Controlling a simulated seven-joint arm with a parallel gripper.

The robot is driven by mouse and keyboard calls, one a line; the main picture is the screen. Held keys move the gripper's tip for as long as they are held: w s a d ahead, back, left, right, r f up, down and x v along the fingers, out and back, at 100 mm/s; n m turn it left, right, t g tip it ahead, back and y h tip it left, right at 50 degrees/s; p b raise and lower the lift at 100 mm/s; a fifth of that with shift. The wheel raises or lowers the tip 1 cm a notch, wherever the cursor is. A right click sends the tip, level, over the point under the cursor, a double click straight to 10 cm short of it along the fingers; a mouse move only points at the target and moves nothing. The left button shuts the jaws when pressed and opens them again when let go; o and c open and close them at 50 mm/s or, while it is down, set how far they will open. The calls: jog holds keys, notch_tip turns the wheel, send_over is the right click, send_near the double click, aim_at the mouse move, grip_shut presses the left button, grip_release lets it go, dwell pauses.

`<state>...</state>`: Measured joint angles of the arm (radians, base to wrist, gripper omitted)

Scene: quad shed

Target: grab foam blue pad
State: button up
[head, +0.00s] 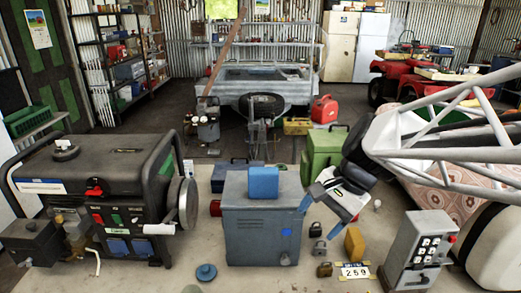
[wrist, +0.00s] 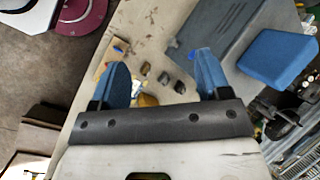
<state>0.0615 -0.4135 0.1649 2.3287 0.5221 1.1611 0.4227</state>
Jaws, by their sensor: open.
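The blue foam pad (head: 264,184) sits on top of a grey metal box (head: 262,232) in the middle of the bench. In the wrist view the blue pad (wrist: 278,57) shows at the upper right, to the right of the fingers and apart from them. My gripper (head: 306,205) is to the right of the grey box in the head view, tilted downward. In the wrist view its two blue fingers (wrist: 158,82) are spread wide, with nothing held between them. The pad is in full view there.
Padlocks (head: 319,249), a yellow block (head: 354,244) and a number plate (head: 355,271) lie right of the box. A grey keypad box (head: 413,252) stands farther right, a generator (head: 95,200) at left. A green case (head: 323,152) stands behind. Bare bench (head: 205,240) shows left of the grey box.

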jog(key=w+a+r+m+y, duration=0.1)
jog(key=w+a+m+y, duration=0.3)
jog(key=w, duration=0.5)
jog(key=m+y, duration=0.4)
jog(key=m, duration=0.2)
send_near(272, 170)
jog(key=x, duration=0.3)
jog(key=shift+w+a, duration=0.3)
jog(key=shift+f, duration=0.1)
jog(key=shift+x, duration=1.35)
jog(key=shift+s, duration=0.1)
jog(key=shift+s+x, duration=0.15)
jog(key=shift+x, duration=0.65)
jog(key=shift+s+x, duration=0.1)
jog(key=shift+x, duration=1.7)
